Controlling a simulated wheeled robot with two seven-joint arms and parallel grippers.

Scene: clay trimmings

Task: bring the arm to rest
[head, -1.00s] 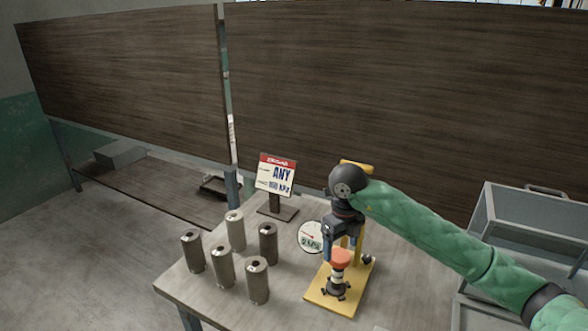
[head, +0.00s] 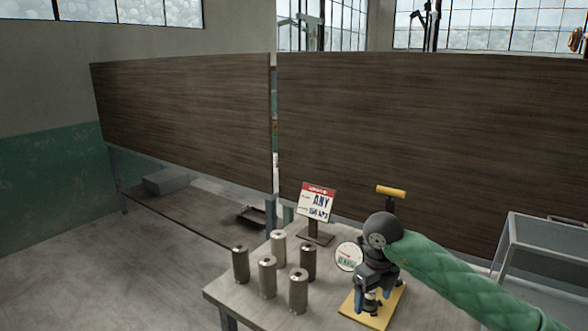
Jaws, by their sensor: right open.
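My right arm, in a green quilted sleeve, comes in from the right in the head view. My right gripper (head: 371,297) points down over the yellow-based press stand (head: 398,300) on the table. Its fingers are apart, and they hide much of what stands on the base. A yellow handle (head: 391,191) sticks up behind my wrist. I cannot see anything held between the fingers. My left gripper is out of view.
Several metal cylinders (head: 267,276) stand on the table's (head: 243,293) left part. Dark wood panels (head: 430,140) rise behind. A grey cart (head: 545,245) stands at right.

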